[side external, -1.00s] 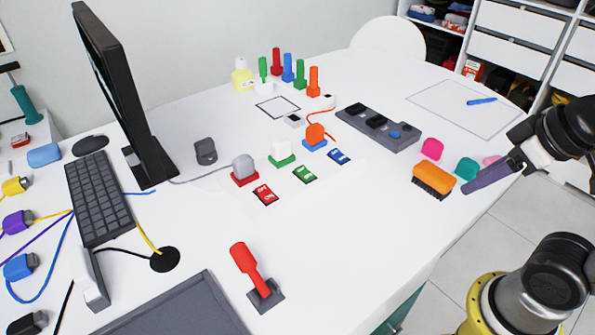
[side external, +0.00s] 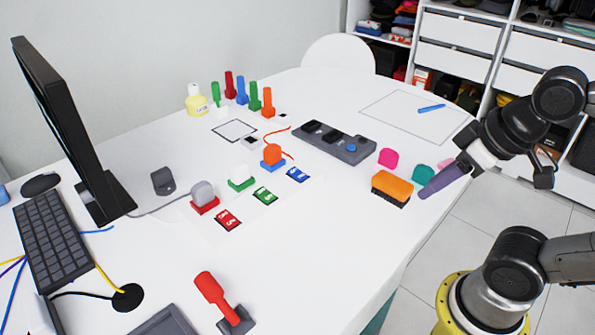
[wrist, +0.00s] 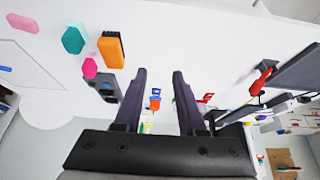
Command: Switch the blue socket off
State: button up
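A blue socket base (side external: 272,164) with an orange plug block (side external: 272,152) on it stands mid-table in the side view. A flat blue switch (side external: 298,175) with white markings lies just right of it. Its on or off state is too small to read. My gripper (side external: 424,194) is at the table's right side, beside the orange brush, well right of the blue switch. In the wrist view my gripper (wrist: 159,73) has its two dark fingers apart with nothing between the tips. Small blue and orange shapes (wrist: 155,103) show farther off between the fingers.
A red switch (side external: 228,220) and green switch (side external: 265,195) line up beside the blue one. A dark control box (side external: 335,143) with a blue button stands behind. The orange brush (side external: 393,186) and pink and teal blocks are near my gripper.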

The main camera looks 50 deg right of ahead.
jog(key=shift+s+n, duration=0.1)
jog(key=shift+n, duration=0.4)
jog(key=c, duration=0.5)
jog(key=shift+r+n, duration=0.25)
jog(key=shift+n, duration=0.45)
grip_shut()
jog(key=w+r+n+g, duration=0.1)
jog(key=w+r+n, duration=0.9)
jog(key=w+n, duration=0.3)
jog(key=w+f+n+g, duration=0.1)
jog(key=w+f, duration=0.3)
jog(key=w, duration=0.5)
jog(key=w+f+n+g, duration=0.1)
jog(key=w+f, duration=0.3)
jog(key=w, duration=0.5)
jog(key=shift+a+f+n+g, duration=0.3)
jog(key=shift+a+f+g, duration=0.05)
jog(key=shift+g, duration=0.25)
